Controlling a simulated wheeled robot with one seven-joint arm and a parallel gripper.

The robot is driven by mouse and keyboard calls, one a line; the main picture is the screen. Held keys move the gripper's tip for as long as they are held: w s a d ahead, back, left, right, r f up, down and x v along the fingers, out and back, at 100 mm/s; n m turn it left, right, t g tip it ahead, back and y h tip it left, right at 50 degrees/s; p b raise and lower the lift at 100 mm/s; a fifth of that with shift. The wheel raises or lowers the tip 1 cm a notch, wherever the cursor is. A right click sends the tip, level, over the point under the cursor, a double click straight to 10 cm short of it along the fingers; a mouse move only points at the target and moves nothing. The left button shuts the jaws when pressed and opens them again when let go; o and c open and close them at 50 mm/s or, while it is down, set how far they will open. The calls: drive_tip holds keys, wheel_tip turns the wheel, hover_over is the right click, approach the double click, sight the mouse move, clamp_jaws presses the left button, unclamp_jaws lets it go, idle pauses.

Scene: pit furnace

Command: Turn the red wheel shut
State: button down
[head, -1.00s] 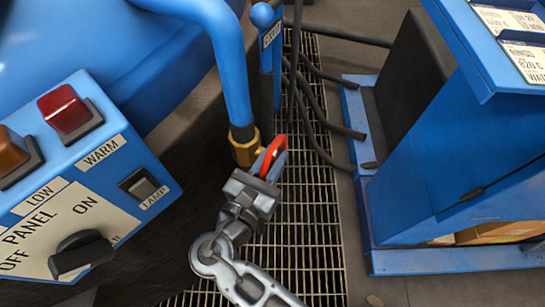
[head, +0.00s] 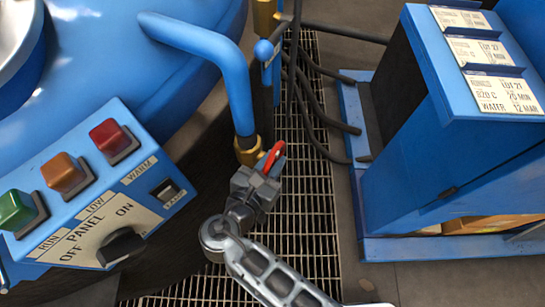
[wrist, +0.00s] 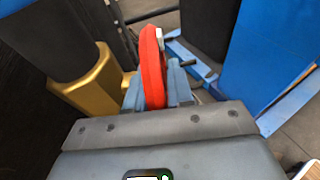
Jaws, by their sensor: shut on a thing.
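The red wheel (head: 271,156) sits beside a brass valve body (head: 249,151) at the lower end of a blue pipe (head: 240,95). My gripper (head: 268,168) is at the wheel, with its fingers on either side of the rim. In the wrist view the red wheel (wrist: 152,66) stands edge-on between the two grey-blue fingers (wrist: 154,88), and the brass body (wrist: 92,85) is just to its left. The lower part of the wheel is hidden by my gripper. How far the valve is turned cannot be told.
A blue control panel (head: 90,190) with coloured lamps and a black knob is at left. Dark hoses (head: 312,95) run over the floor grating (head: 300,230) behind the wheel. A blue cabinet with label cards (head: 440,130) stands at right.

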drive_tip(key=c, duration=1.1)
unclamp_jaws()
drive_tip(key=v, duration=0.7)
drive_tip(key=shift+s+a+r, duration=0.1)
drive_tip(key=shift+s+a, duration=0.05)
drive_tip(key=shift+s, duration=0.2)
drive_tip(key=shift+s, duration=0.1)
